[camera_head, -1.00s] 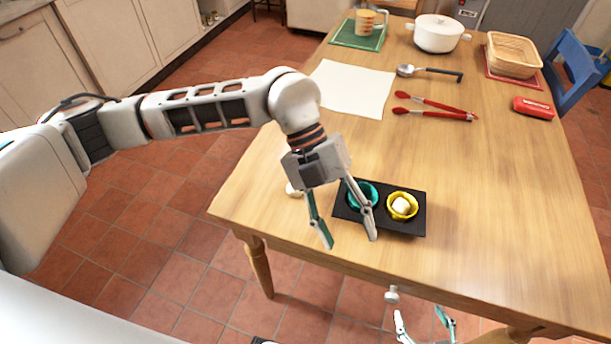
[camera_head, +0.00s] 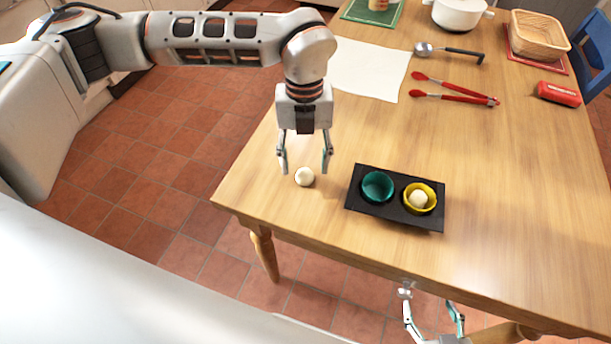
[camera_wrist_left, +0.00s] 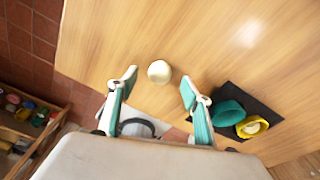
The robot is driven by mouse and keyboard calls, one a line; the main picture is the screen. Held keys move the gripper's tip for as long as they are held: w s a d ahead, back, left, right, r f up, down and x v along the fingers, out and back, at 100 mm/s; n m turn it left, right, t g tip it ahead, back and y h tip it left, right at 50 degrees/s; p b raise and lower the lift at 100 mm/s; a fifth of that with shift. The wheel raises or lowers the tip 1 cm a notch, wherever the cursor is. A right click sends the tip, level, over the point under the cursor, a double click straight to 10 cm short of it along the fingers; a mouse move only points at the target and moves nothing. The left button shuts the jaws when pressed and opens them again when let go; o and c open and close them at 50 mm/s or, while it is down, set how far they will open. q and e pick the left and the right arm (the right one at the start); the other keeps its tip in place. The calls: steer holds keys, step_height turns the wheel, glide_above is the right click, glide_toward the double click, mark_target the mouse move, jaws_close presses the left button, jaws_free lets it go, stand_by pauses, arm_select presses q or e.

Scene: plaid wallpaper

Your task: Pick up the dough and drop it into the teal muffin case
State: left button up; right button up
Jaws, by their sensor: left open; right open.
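A pale ball of dough (camera_head: 304,177) lies on the table left of the black tray. It also shows in the left wrist view (camera_wrist_left: 159,72), just beyond and between the fingertips. The teal muffin case (camera_head: 377,187) sits empty in the left part of the black tray (camera_head: 408,225). In the left wrist view the teal case (camera_wrist_left: 228,113) is to the right of the fingers. My left gripper (camera_head: 304,168) is open and points down above the dough, apart from it. My right gripper (camera_head: 436,338) is open and empty below the table's front edge.
A yellow case (camera_head: 432,204) holding another pale ball stands right of the teal one. Red tongs (camera_head: 455,98), a ladle (camera_head: 450,52), white paper (camera_head: 368,70), a basket (camera_head: 540,36) and a red box (camera_head: 558,93) lie farther back. The right front table is clear.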

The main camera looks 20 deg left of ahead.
mark_target(305, 171)
arm_select(q)
steer(key=shift+s+f, duration=0.15)
steer(key=shift+f, duration=1.35)
steer(key=shift+d+r, duration=0.1)
steer(key=c, duration=1.2)
steer(key=shift+o, duration=0.2)
step_height(305, 171, up, 9)
steer(key=shift+r+p, duration=0.1)
steer(key=shift+p, duration=0.5)
steer(key=shift+r, duration=0.4)
